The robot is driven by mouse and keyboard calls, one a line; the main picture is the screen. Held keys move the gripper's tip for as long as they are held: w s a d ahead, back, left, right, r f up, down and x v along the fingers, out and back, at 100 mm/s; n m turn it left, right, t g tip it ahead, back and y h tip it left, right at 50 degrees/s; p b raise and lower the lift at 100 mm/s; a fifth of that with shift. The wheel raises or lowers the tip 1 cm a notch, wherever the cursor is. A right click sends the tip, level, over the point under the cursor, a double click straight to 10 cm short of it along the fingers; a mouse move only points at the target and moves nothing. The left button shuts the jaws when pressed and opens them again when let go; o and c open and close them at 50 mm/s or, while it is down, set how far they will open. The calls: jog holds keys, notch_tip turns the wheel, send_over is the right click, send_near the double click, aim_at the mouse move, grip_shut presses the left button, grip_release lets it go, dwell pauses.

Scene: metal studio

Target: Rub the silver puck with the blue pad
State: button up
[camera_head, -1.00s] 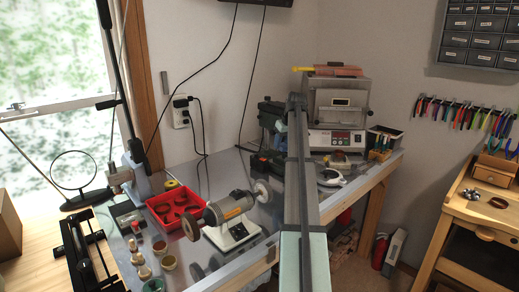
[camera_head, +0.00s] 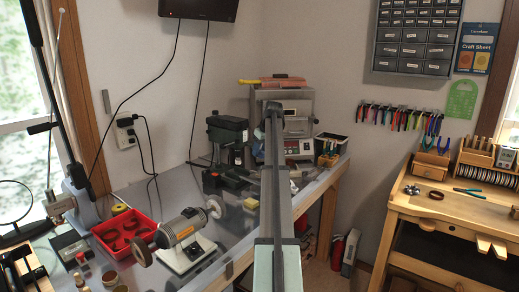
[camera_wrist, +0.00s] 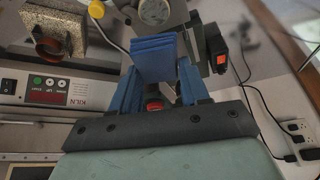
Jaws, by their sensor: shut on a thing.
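My gripper (camera_wrist: 158,72) is shut on the blue pad (camera_wrist: 157,57), a flat blue block standing between the two fingers in the wrist view. A round, pale silver disc (camera_wrist: 154,11), which looks like the silver puck, is at the top edge of the wrist view, just beyond the pad. Its top is cut off there, and I cannot tell whether the pad touches it.
The polishing motor (camera_head: 186,232) and red tray (camera_head: 124,230) are further left. The kiln (camera_head: 297,108) is behind. A wooden workbench (camera_head: 455,208) stands at right.

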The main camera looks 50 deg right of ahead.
aim_at(260, 172)
jog(key=shift+f, duration=3.75)
jog(key=o, duration=0.5)
grip_shut()
jog(key=shift+f, duration=0.35)
jog(key=shift+a, duration=0.2)
